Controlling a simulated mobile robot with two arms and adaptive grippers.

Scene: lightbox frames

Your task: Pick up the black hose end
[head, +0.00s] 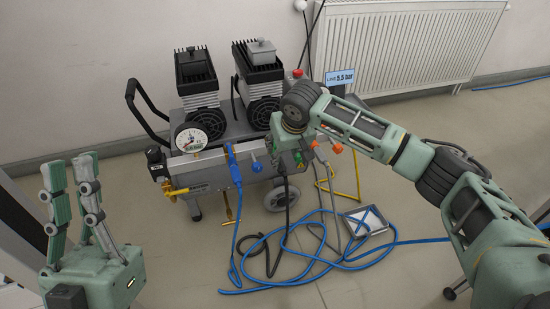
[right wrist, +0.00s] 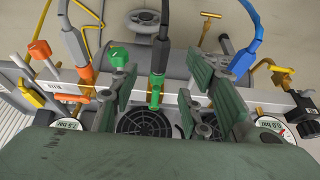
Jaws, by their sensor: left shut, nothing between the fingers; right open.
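A black hose (head: 287,212) hangs from the compressor's front and curls onto the floor among blue hose loops. In the right wrist view a dark hose (right wrist: 161,35) runs down into a green connector (right wrist: 156,88) on the compressor's rail. My right gripper (right wrist: 165,85) is open, with its fingers on either side of that connector and apart from it. In the head view the right gripper (head: 289,152) is at the compressor's front, partly hidden by its wrist. My left gripper (head: 72,170) is shut and empty, pointing up at the lower left.
The compressor (head: 215,130) has gauges and several coloured valves along its rail. A blue hose (head: 236,168) hangs left of my right gripper.

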